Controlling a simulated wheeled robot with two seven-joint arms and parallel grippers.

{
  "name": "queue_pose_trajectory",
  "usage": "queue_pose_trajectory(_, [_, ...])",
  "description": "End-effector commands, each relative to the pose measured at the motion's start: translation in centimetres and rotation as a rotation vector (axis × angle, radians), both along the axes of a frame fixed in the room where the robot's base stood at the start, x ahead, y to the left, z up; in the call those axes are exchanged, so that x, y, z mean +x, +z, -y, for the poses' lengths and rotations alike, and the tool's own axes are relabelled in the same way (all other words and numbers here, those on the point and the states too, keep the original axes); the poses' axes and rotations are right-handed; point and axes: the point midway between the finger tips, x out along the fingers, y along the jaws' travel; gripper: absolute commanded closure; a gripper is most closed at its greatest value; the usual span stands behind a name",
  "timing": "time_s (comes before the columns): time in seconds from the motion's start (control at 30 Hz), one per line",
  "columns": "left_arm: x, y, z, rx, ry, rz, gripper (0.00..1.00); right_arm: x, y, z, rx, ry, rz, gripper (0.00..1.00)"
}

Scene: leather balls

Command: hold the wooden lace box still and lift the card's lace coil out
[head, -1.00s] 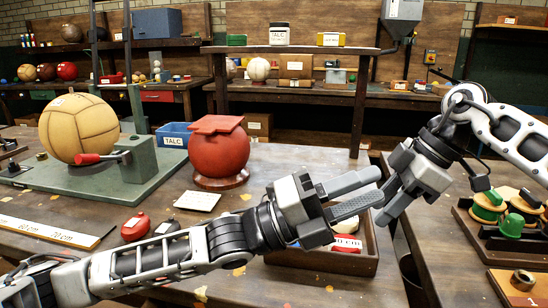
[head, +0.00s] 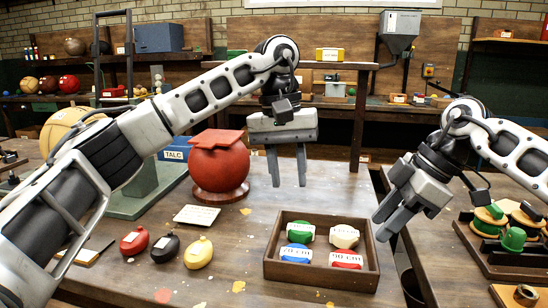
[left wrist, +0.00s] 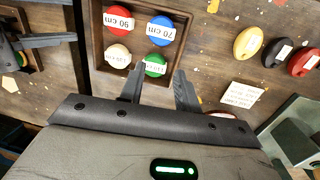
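The wooden lace box (head: 270,262) stands on the table with green (head: 300,230), cream (head: 344,235), blue (head: 296,254) and red (head: 347,260) coils in it. In the left wrist view, blue (left wrist: 161,30) is labelled 70 cm and red (left wrist: 118,19) 90 cm; the other labels are hard to read. The card (head: 196,215) lies left of the box, its writing too small to read. My left gripper (head: 288,184) is open and empty above and behind the box. My right gripper (head: 380,230) seems open and empty, beside the box's back right corner.
A red ball (head: 219,168) on a stand is behind the card. Red (head: 134,240), black (head: 165,248) and yellow (head: 199,252) oval pieces lie left of the box. A tray of spools (head: 500,262) stands on the right bench, across a gap.

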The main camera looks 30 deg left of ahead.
Motion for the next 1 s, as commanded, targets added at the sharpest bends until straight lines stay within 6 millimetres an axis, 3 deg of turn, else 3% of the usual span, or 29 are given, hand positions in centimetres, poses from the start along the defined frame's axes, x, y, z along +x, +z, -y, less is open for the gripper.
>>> queue_pose_trajectory(0.1, [0.3, 1.4, -2.1, 0.101, 0.015, 0.017, 0.67, 0.0, 0.0, 0.0, 0.0, 0.0, 0.0, 0.64])
queue_pose_trajectory(0.27, [0.4, 1.1, -3.0, 0.145, 0.023, 0.017, 0.67, 0.0, 0.0, 0.0, 0.0, 0.0, 0.0, 0.64])
queue_pose_trajectory(1.0, [0.3, -12.1, -3.0, 0.142, 0.025, 0.016, 0.67, 0.0, 0.0, 0.0, 0.0, 0.0, 0.0, 0.64])
